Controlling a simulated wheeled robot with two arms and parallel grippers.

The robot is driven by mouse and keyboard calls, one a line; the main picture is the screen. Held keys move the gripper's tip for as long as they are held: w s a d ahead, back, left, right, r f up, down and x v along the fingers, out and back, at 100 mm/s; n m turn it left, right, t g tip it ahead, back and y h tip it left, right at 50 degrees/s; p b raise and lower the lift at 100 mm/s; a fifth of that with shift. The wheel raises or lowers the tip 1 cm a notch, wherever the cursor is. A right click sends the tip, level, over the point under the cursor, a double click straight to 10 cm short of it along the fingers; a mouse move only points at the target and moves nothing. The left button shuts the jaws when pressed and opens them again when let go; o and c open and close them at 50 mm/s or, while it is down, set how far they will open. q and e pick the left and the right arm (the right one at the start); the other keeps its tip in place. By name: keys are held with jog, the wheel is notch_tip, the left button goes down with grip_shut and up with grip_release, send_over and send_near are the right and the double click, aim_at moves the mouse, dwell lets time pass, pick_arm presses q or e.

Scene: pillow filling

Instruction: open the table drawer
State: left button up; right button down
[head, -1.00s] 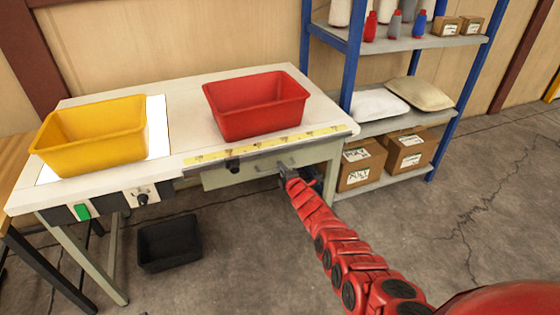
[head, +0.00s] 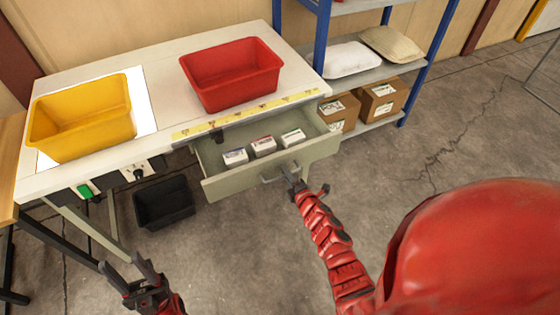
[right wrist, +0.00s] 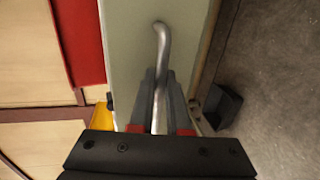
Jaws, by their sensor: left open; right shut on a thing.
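The table drawer (head: 232,184) is pulled out from under the white table (head: 95,170). Several small boxes (head: 263,146) with white labels lie inside it. My right gripper (head: 291,176) is at the drawer's front, shut on the metal drawer handle (head: 270,180). In the right wrist view the handle (right wrist: 161,45) runs between the two fingers (right wrist: 160,95), against the pale drawer front (right wrist: 130,35). My left gripper (head: 130,272) is open and empty at the lower left, in front of the table and apart from it.
A yellow bin (head: 80,125) and a red bin (head: 232,80) stand on the table. A black bin (head: 163,205) sits on the floor below. A blue-framed shelf (head: 318,40) with boxes and pillows stands at the right. The floor before the drawer is clear.

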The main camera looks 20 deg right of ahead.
jog(key=shift+f+v, duration=0.2)
jog(key=shift+v, duration=0.9)
jog(key=c, duration=0.9)
grip_release()
jog(key=b+v, duration=0.3)
jog(key=v, duration=1.4)
jog(key=shift+s, duration=0.2)
